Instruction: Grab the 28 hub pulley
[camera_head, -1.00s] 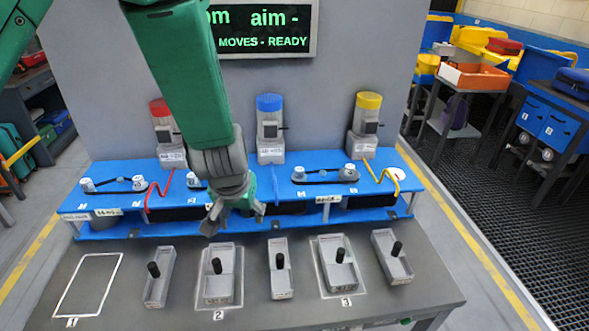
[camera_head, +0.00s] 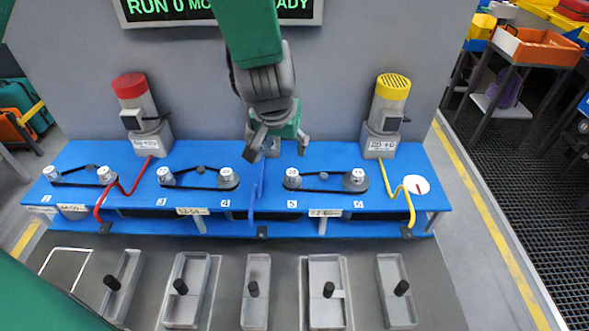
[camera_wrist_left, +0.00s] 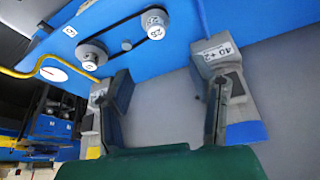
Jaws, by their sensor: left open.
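A grey hub pulley that seems to be marked 28 (camera_head: 292,178) stands on the blue bench (camera_head: 420,160), right of its middle. A dark belt links it to a pulley on its right (camera_head: 355,179). In the left wrist view the 28 pulley (camera_wrist_left: 155,24) is at the top, with its partner (camera_wrist_left: 90,56) to the lower left. My left gripper (camera_head: 279,148) is open and empty, above the back of the bench, behind and slightly left of the 28 pulley. It is apart from the pulley. Its two fingers also show in the left wrist view (camera_wrist_left: 167,105). My right gripper is not in view.
A red-capped motor (camera_head: 140,103) and a yellow-capped motor (camera_head: 387,105) stand at the back. The blue-capped motor (camera_wrist_left: 235,105) shows in the wrist view. A yellow cable (camera_head: 405,200) runs right of the pulleys. Several lever boxes (camera_head: 257,312) line the front table.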

